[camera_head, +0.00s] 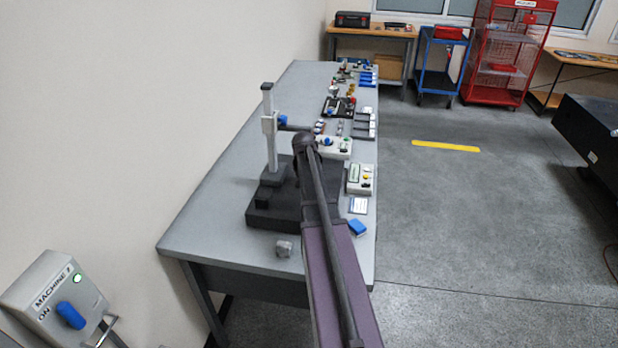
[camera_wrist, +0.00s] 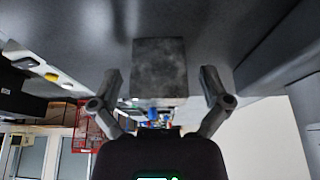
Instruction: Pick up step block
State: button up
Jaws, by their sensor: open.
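In the wrist view, which is upside down, a dark grey block (camera_wrist: 160,66) stands on a dark flat surface (camera_wrist: 75,25). It appears to be the step block, but I see only a plain, square-looking face and no steps. My gripper (camera_wrist: 161,78) is open, with one finger on each side of the block in the picture and a visible gap at both sides. I cannot tell how deep the block is between the fingers. In the head view my arm hides the block and the gripper.
A height gauge (camera_head: 268,135) stands on a dark plate (camera_head: 262,216) left of my arm. A control box (camera_head: 360,178) and a blue item (camera_head: 357,228) lie to the right. A small grey block (camera_head: 283,248) sits near the table's front.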

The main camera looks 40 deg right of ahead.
dwell(0.4)
grip_shut()
jog(key=shift+r, duration=0.2)
